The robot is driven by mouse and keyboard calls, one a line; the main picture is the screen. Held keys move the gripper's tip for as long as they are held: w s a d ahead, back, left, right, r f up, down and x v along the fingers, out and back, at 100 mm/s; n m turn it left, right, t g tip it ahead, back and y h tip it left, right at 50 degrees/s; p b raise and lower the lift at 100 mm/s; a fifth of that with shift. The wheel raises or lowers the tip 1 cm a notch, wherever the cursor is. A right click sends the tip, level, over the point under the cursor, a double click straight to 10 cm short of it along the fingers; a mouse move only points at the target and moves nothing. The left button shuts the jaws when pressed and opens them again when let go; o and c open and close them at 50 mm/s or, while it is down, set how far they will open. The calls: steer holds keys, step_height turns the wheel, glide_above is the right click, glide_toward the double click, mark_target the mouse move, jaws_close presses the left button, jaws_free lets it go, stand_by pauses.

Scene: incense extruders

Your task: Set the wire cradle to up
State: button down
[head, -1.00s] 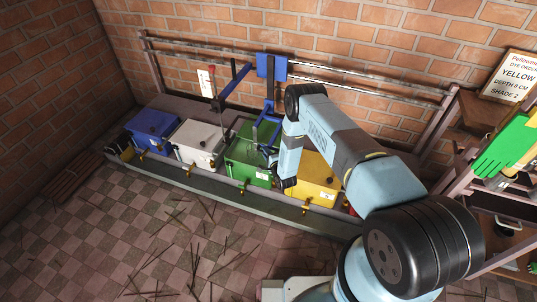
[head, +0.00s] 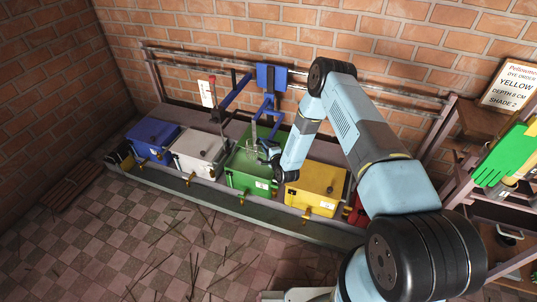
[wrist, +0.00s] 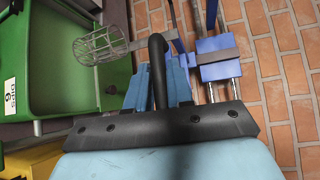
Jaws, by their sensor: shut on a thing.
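The wire cradle (wrist: 101,45) is a small grey mesh basket on a flat grey arm, seen at upper left in the wrist view. It also shows small in the head view (head: 254,133), above the green vat (head: 240,180). A black curved handle (wrist: 158,60) stands beside the cradle's arm. My gripper (wrist: 158,88) has its light blue fingers shut on this handle; it also shows in the head view (head: 268,148) over the green vat. The blue carriage (wrist: 217,57) sits on two metal rods. The exact join between handle and cradle is partly hidden by my gripper.
A blue vat (head: 153,137), a white vat (head: 197,150) and a yellow vat (head: 318,183) stand in the row. Rails (head: 195,55) run along the brick wall. A shelf with green gloves (head: 505,153) and an order sign (head: 515,82) is at right.

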steer(key=shift+r, duration=0.15)
steer(key=c, duration=1.1)
jaws_free()
steer(key=v, duration=1.3)
steer(key=shift+s+d, duration=0.15)
steer(key=shift+s, duration=0.25)
steer(key=shift+w+r, duration=0.1)
